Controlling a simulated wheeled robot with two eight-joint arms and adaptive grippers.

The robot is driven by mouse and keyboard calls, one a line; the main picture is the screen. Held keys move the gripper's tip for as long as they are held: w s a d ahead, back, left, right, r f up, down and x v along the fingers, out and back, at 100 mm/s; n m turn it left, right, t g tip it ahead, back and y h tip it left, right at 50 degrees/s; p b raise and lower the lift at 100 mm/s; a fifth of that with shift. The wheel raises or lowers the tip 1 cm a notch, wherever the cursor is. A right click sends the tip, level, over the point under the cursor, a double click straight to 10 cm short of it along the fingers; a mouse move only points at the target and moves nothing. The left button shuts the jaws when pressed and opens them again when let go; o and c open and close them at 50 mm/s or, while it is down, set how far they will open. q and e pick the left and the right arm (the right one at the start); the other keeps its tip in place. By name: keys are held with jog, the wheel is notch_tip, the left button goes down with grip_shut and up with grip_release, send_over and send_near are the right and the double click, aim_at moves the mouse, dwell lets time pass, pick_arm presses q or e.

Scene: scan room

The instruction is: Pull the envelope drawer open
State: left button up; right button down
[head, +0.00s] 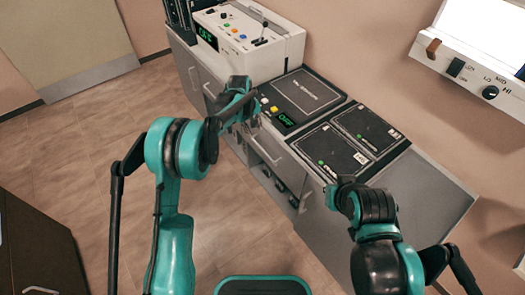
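The grey cabinet (324,222) runs along the wall, with pale bar handles on its front. One handle (264,150) is on a front panel below the black devices. Another handle (208,91) is farther left. I cannot read a label that shows which one is the envelope drawer. No drawer clearly stands out from the cabinet. My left gripper (240,107) is at the counter's front edge, above and left of the nearer handle; its fingers are too small and dark to judge. My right gripper (338,187) is near the counter's front edge, partly hidden by its own wrist.
A white console (255,50) with colored buttons stands at the counter's far end. Flat black devices (305,95) lie on the counter. An open shelf (284,185) below holds dark items. A white lightbox (487,40) hangs on the wall. The floor (90,140) at left is clear.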

pick_arm(q)
send_near(263, 150)
jog(key=shift+n+g, duration=0.4)
jog(key=f+b, duration=0.1)
jog(key=f, duration=0.1)
jog(key=w+f+b, duration=0.1)
jog(key=f, duration=0.2)
jog(key=d+f+b, duration=0.1)
jog(key=f, duration=0.1)
jog(key=shift+w+f+b, duration=0.15)
jog(key=shift+f+b, duration=0.2)
jog(key=shift+b, duration=0.05)
grip_shut()
